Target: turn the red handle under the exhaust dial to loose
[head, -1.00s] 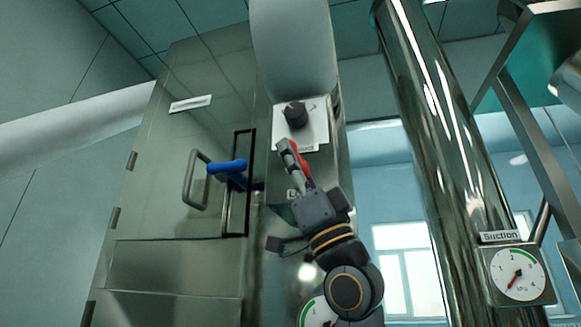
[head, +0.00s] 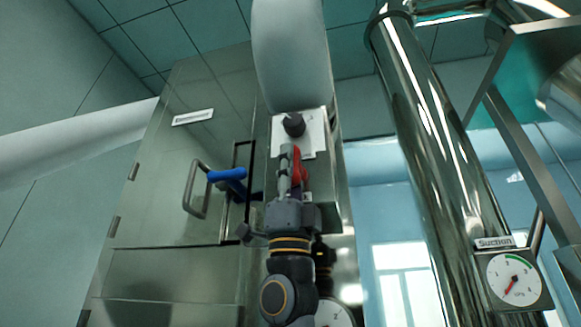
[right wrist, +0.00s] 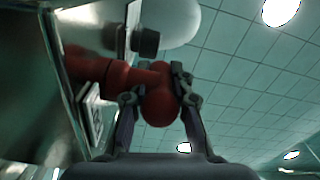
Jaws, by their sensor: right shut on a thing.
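The red handle (head: 301,166) sticks out from the metal box, below a white plate with a black knob (head: 294,124). My right gripper (head: 289,160) comes up from below and covers part of the handle. In the right wrist view the gripper (right wrist: 157,88) is shut on the rounded end of the red handle (right wrist: 160,103), with one finger on each side. A round dial (head: 338,316) shows partly behind my arm at the bottom, and its label is hidden. My left gripper is not in view.
A steel cabinet door (head: 170,180) with a bar handle and a blue lever (head: 228,174) stands left of my gripper. A shiny pipe (head: 435,130) and a dial marked Suction (head: 513,280) are on the right.

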